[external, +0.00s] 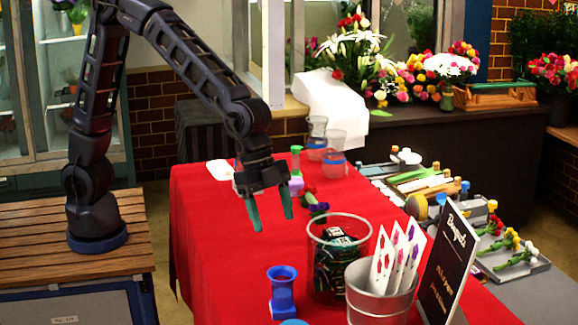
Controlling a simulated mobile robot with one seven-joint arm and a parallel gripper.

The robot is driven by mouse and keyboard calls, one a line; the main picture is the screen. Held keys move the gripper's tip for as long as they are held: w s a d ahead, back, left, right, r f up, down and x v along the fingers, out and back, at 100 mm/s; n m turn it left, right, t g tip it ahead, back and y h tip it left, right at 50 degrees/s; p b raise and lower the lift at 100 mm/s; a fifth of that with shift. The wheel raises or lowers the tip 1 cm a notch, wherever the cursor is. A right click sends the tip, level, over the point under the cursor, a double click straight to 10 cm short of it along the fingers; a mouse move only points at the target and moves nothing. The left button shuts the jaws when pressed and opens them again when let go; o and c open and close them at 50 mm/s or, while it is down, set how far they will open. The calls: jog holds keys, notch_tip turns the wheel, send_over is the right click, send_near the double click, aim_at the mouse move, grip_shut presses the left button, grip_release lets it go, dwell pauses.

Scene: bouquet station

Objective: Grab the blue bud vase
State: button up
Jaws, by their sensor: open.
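The blue bud vase (282,292) stands upright on the red tablecloth near the front of the table, left of the clear glass jar. It is a small blue vase with a flared rim and a wider foot. My gripper (271,221) hangs above the red cloth, up and to the left of the jar, with its two green fingers spread and nothing between them. It is apart from the vase, farther back along the table. A second blue round shape (293,322) is cut off by the bottom edge, so I cannot tell what it is.
The glass jar (322,262) with dark contents, a metal bucket (372,305) of cards and a black sign (447,262) stand right of the vase. Glass vases (333,155) stand at the back. The left part of the red cloth (215,245) is clear.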

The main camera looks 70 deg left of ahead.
jog(key=s+d+f+m, duration=0.1)
jog(key=s+d+f, duration=0.15)
jog(key=d, duration=0.35)
send_near(287, 301)
jog(key=shift+g, duration=0.3)
jog(key=shift+w+a+x, duration=0.15)
jog(key=shift+w+x, duration=0.05)
jog(key=shift+x, duration=1.1)
jog(key=shift+w+a+x, duration=0.15)
jog(key=shift+x, duration=1.15)
jog(key=shift+c, duration=0.3)
jog(key=shift+h, duration=0.3)
grip_shut()
